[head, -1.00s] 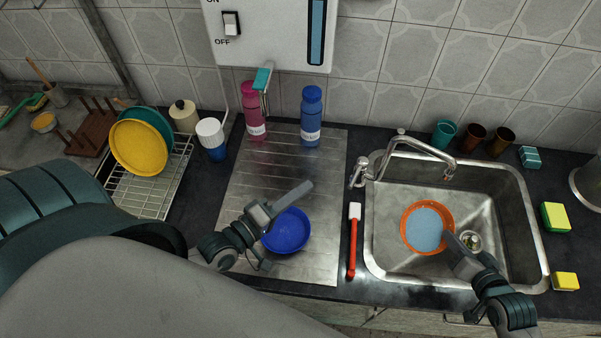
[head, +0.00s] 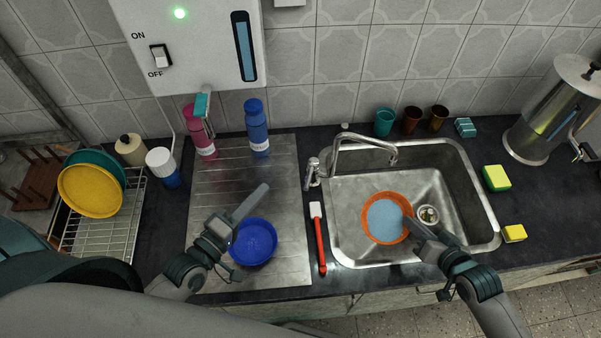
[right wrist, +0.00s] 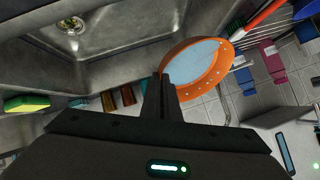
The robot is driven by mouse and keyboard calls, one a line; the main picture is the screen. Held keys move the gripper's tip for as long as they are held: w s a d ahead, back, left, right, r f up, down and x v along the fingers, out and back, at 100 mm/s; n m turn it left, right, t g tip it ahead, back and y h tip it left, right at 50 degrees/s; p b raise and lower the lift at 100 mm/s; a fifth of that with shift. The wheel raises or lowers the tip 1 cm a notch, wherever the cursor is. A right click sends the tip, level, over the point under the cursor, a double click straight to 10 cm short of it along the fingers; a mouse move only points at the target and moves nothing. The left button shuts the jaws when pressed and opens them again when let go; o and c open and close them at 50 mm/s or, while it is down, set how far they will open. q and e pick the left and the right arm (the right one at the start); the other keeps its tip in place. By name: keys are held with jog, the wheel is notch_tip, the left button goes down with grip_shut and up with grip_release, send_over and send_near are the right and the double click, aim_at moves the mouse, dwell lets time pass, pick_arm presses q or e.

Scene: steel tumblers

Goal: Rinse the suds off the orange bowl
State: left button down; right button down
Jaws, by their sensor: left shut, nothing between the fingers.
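The orange bowl (head: 368,222) is over the sink basin (head: 450,190), with a flat light-blue inside. In the right wrist view the bowl (right wrist: 183,93) has white specks along its outer side. My right gripper (head: 408,222) is shut on its rim at the right; in the right wrist view the fingers (right wrist: 160,90) meet the rim. The gap between bowl and basin floor is hard to judge. The tap (head: 368,140) has its spout above and behind the bowl; no water stream shows. My left gripper (head: 264,188) is shut and empty above the drainboard, by the blue bowl (head: 254,243).
A red-handled brush (head: 320,243) lies left of the sink. Sponges (head: 496,178) and a steel urn (head: 545,115) stand right; several cups (head: 411,120) stand behind. Two bottles (head: 257,128) stand at the drainboard's back. A dish rack (head: 120,230) with plates is at left.

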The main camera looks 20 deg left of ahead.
pick_arm(q)
jog(key=shift+r, duration=0.35)
pick_arm(e)
jog(key=shift+s+d+r, duration=0.3)
jog(key=shift+s+r, duration=0.5)
jog(key=shift+s, duration=0.15)
